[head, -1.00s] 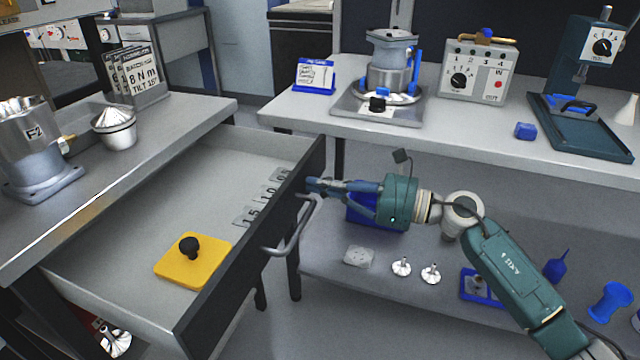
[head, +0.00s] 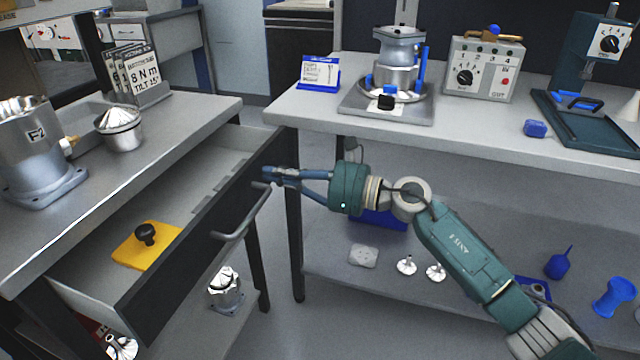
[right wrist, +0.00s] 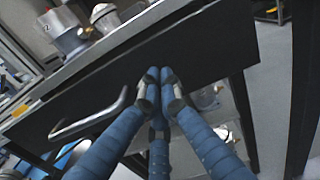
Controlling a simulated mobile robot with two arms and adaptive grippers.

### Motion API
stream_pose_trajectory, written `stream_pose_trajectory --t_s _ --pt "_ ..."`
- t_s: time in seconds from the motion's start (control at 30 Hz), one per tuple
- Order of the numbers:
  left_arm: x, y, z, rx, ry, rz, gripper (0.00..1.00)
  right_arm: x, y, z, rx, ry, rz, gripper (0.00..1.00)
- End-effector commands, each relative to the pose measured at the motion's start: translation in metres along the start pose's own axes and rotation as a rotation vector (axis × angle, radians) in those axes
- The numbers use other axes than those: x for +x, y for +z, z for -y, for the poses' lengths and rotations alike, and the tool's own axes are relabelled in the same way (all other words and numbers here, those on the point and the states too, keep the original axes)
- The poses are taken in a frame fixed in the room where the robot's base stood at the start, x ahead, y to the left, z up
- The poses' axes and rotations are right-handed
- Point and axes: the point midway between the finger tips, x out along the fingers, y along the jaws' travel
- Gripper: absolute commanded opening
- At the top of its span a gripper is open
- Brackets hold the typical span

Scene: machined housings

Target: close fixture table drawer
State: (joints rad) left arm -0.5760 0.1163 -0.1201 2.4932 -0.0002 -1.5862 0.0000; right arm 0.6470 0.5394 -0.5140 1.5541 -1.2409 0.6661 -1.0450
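The fixture table drawer (head: 178,272) is partly open under the grey table (head: 186,130) on the left. Its dark front carries a bar handle (head: 240,218). My right gripper (head: 268,175) has its fingers together, with the tips at the drawer front near the handle's far end. In the right wrist view the fingertips (right wrist: 158,78) meet against the dark drawer front (right wrist: 205,45), to the right of the handle (right wrist: 92,118). They do not grip the handle. My left gripper is not in view.
A yellow plate with a black knob (head: 145,245) lies inside the drawer. A silver housing (head: 35,150) and a metal cone part (head: 119,127) stand on the table. The back bench (head: 480,122) with its lower shelf (head: 330,270) lies beyond my right arm.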

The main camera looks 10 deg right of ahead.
Motion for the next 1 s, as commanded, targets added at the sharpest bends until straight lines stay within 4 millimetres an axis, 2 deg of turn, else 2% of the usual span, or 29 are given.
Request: stream_pose_trajectory --t_s 0.1,0.3,0.5,0.6,0.7,0.8,1.0 --pt "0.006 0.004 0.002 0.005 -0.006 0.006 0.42 0.032 0.0 -0.001 0.001 0.004 0.001 0.0" --pt "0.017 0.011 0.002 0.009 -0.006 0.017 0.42 0.082 -0.002 -0.001 0.0 0.002 0.001 0.0" --pt "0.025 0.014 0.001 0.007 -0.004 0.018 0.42 0.113 -0.002 -0.001 0.0 0.002 -0.001 0.0" --pt "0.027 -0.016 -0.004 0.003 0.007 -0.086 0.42 0.124 -0.002 -0.001 0.001 0.001 -0.001 0.0" --pt "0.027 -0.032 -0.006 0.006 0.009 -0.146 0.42 0.132 -0.001 0.0 0.001 0.001 -0.001 0.0" --pt "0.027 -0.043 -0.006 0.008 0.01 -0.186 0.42 0.137 -0.001 0.0 0.001 0.0 -0.001 0.0" --pt "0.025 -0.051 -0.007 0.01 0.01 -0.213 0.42 0.14 -0.001 0.0 0.001 -0.001 0.0 0.0"
